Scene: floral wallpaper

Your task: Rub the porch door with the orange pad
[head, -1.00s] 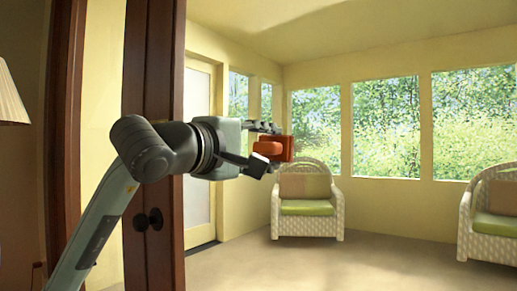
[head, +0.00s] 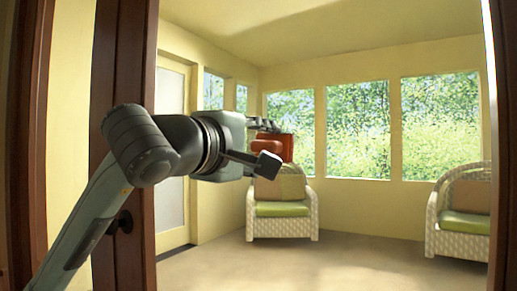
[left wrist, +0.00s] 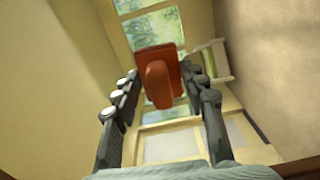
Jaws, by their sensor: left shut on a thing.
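The orange pad (head: 284,147) is a block with a raised grip on its back. My left gripper (head: 265,146) is shut on it and holds it in the air, level with the windows behind. In the left wrist view the pad (left wrist: 172,62) sits between the fingers of the left gripper (left wrist: 160,92). A pale door (head: 171,150) with a frosted pane stands at the left inside the porch, apart from the pad and partly hidden by my arm. A dark brown door (head: 122,262) with a black knob stands nearer, behind my left arm. My right gripper is not in view.
A dark door frame (head: 507,130) edges the right side. Beyond the opening, a white wicker chair (head: 283,227) stands near the back wall and another wicker chair (head: 457,240) at the right. The carpeted floor (head: 330,265) between them is clear.

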